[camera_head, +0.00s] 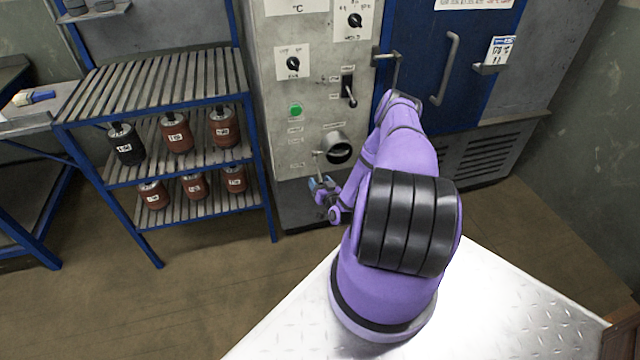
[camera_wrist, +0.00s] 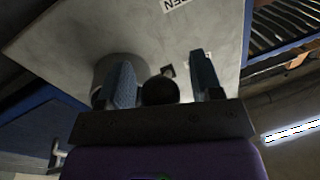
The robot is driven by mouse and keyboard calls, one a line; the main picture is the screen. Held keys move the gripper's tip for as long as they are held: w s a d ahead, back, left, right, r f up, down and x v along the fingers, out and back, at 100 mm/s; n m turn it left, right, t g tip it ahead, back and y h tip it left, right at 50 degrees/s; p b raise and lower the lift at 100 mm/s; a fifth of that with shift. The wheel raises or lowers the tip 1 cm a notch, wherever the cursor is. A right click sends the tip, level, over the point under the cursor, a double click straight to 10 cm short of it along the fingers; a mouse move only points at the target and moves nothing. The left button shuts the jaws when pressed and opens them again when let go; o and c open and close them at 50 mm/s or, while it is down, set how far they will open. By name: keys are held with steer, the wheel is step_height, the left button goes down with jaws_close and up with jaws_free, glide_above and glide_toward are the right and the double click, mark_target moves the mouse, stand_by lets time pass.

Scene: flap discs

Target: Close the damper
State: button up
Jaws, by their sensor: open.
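The damper is a short round metal pipe stub (camera_head: 337,148) with a dark opening, low on the grey control panel. A thin lever (camera_head: 319,163) hangs at its left side, its lower end close to my gripper. In the wrist view the pipe stub (camera_wrist: 112,68) is partly hidden behind a finger. A round black knob (camera_wrist: 160,91) shows between the fingers. My gripper (camera_head: 321,184) is low in front of the panel, below and left of the pipe. It is open, with its fingers apart on either side of the knob in the wrist view (camera_wrist: 165,80). I cannot tell whether they touch it.
The grey panel (camera_head: 268,100) carries dials, a green button (camera_head: 296,110) and a switch (camera_head: 348,90). A blue door (camera_head: 415,60) with a handle is to the right. A slatted blue rack (camera_head: 150,85) with several labelled red and black containers stands left. Floor between is clear.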

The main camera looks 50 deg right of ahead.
mark_target(320, 179)
jaws_close()
steer(key=shift+s+r, duration=0.1)
steer(key=shift+r, duration=0.05)
steer(key=shift+s+a+r+g+y, duration=0.2)
steer(key=shift+s+r+g, duration=0.05)
steer(key=shift+r+g, duration=0.25)
steer(key=shift+s+a+r+g+y, duration=0.2)
steer(key=shift+s+r+g, duration=0.05)
steer(key=shift+r+g, duration=0.25)
steer(key=r+g+y, duration=0.1)
steer(key=r+g, duration=0.1)
steer(key=r+g+y, duration=0.1)
steer(key=r, duration=0.1)
steer(key=s+r+m+g, duration=0.1)
steer(key=r+g, duration=0.1)
steer(key=shift+s+a+g+y, duration=0.1)
steer(key=shift+a+g+y, duration=0.2)
steer(key=shift+y, duration=0.1)
step_height(320, 179, up, 7)
steer(key=w+d+g+y, duration=0.1)
steer(key=w+g, duration=0.1)
steer(key=shift+w+d+g+y, duration=0.15)
steer(key=shift+g+y, duration=0.15)
jaws_free()
steer(key=shift+f, duration=0.1)
